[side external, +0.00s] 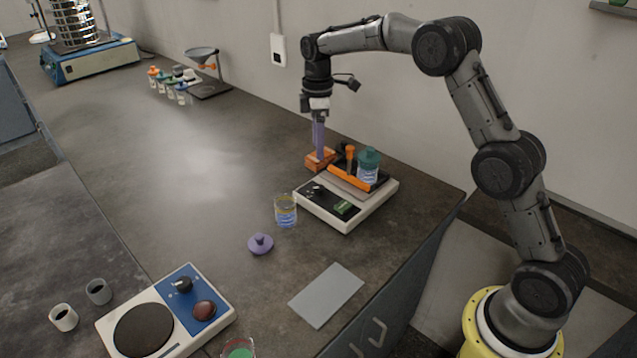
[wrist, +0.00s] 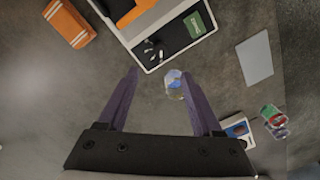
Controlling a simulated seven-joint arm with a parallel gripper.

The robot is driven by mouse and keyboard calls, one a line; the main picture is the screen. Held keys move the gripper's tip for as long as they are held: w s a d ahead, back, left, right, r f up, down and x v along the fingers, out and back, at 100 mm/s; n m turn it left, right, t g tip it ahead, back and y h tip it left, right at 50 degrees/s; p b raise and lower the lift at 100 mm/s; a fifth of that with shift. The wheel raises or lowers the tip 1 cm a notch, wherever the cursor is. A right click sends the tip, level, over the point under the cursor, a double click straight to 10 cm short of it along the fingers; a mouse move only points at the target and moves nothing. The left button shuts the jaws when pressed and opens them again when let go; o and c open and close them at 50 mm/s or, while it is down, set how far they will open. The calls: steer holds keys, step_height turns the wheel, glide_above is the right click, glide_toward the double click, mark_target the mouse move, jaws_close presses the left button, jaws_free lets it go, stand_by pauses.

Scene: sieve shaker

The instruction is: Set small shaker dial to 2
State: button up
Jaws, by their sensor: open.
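The small shaker (side external: 345,222) is a low white box with a black front panel, in the middle of the side view. Its dark dial (side external: 318,190) sits at the left of the panel, beside a green display (side external: 344,208). Its setting is too small to read. The shaker also shows at the top of the wrist view (wrist: 158,66), with the dial area (wrist: 151,48) near its lower corner. My gripper (side external: 319,154) has purple fingers pointing down, open and empty. In the wrist view the fingertips (wrist: 158,73) are apart, with the dial just above them in the picture.
An orange clamp (side external: 352,180) holds a teal-capped bottle (side external: 368,170) on the shaker. Table's middle is clear.

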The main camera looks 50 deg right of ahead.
mark_target(318, 187)
steer(key=f, duration=1.2)
steer(key=shift+s+a, duration=0.15)
steer(key=shift+s, duration=0.05)
steer(key=shift+c, duration=0.2)
jaws_close()
